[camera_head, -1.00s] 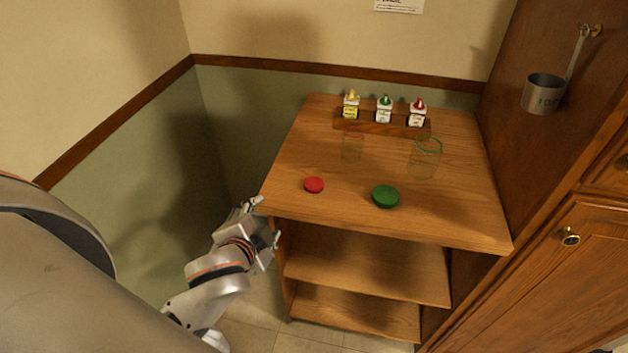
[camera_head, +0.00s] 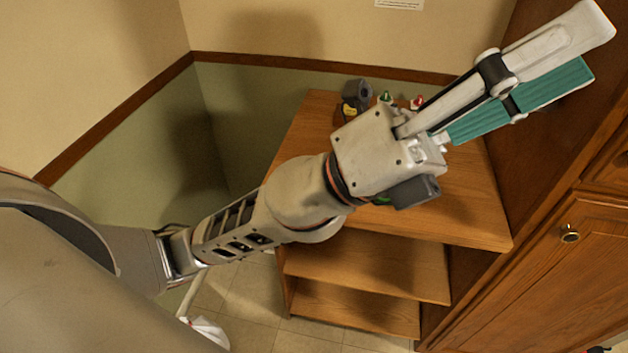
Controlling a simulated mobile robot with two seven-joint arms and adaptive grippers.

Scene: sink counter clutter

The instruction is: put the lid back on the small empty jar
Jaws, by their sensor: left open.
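My left gripper (camera_head: 590,47) is raised in front of the camera, above the wooden counter (camera_head: 475,215). It is open and points to the upper right; a pale finger and a teal pad show, with nothing seen between them. My arm and gripper cover the middle of the counter. Both glass jars and the red lid are hidden behind them. A small green sliver shows by the gripper's base, but I cannot tell whether it is the green lid. My right gripper is not in view.
The green-capped bottle (camera_head: 386,97) and red-capped bottle (camera_head: 417,103) show partly at the counter's back. Open shelves (camera_head: 370,268) lie under the counter. A wooden cabinet with a knob (camera_head: 570,235) stands at the right. The hanging metal cup is hidden.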

